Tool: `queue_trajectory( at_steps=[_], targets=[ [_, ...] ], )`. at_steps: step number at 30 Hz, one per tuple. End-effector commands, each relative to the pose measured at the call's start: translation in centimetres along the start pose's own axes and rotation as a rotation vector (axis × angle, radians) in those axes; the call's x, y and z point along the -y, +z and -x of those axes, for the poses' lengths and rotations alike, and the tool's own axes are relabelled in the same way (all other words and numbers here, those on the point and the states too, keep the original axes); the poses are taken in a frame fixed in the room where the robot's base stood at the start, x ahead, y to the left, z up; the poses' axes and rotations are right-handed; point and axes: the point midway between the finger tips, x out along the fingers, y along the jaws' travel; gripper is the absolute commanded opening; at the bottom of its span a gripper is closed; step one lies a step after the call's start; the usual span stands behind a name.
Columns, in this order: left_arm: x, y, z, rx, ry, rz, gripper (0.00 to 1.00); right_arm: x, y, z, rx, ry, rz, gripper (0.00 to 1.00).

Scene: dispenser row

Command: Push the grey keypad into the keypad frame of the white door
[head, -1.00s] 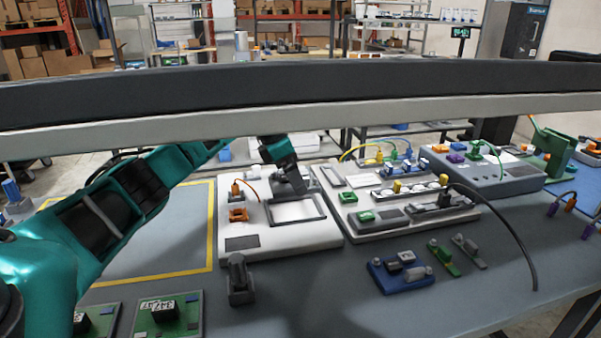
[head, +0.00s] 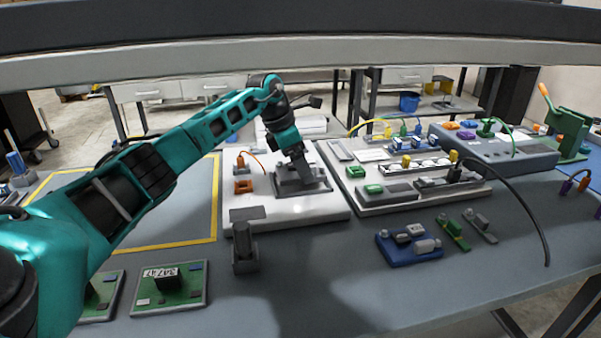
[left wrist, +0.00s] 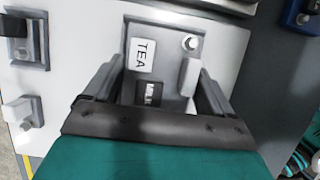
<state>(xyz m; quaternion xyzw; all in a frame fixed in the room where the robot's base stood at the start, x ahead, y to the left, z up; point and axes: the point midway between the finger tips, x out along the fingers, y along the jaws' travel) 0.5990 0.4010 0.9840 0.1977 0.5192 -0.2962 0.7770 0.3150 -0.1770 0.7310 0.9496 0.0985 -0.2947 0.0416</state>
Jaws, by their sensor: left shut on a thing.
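The grey keypad (left wrist: 172,50) fills the middle of the left wrist view. In the head view the keypad lies at the keypad frame (head: 318,187) on the white door (head: 290,213). The fingers hide part of both, and I cannot tell whether the keypad is fully seated. My right gripper is not in view.
A dark grey stand (head: 244,252) is in front of the door. An orange part (head: 243,187) with a cable sits left of the frame. A second white panel (head: 385,205) stands close to the right. Green boards (head: 170,290) lie at front left. The front middle table is clear.

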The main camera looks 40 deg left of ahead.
Motion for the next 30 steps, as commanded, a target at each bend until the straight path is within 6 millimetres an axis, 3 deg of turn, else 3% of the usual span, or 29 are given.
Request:
queue_trajectory(
  at_steps=[30],
  targets=[
    [0.0, -0.5, -1.2, 0.000, 0.000, 0.000, 0.51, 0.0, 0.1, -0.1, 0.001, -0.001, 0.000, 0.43]
  ],
)
